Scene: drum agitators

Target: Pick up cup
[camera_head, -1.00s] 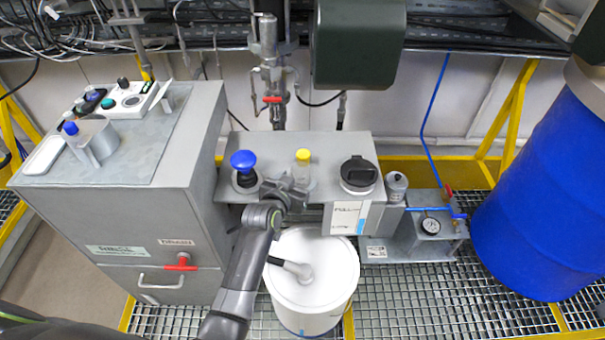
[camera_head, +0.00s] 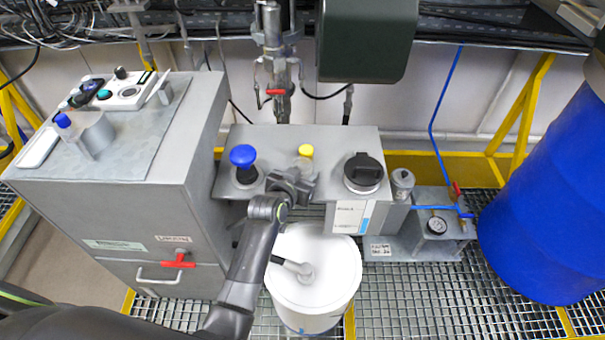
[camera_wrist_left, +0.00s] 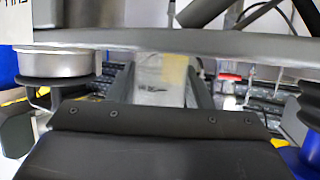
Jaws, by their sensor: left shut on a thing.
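A small clear container with a yellow top (camera_head: 306,152) stands upright at the metal box, just beyond my left gripper (camera_head: 294,183). In the left wrist view, the pale clear container (camera_wrist_left: 160,82) sits between my left fingers, which are shut on it. Its lower part is hidden by the gripper in the head view. I cannot tell whether it is the cup named in the task. A black-lidded metal jar (camera_head: 363,173) stands to its right. My right gripper is not in view.
A blue knob (camera_head: 244,157) stands close left of the gripper. A grey cabinet (camera_head: 150,225) is at left, a large blue drum (camera_head: 545,195) at right. A dark green box (camera_head: 365,45) hangs above.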

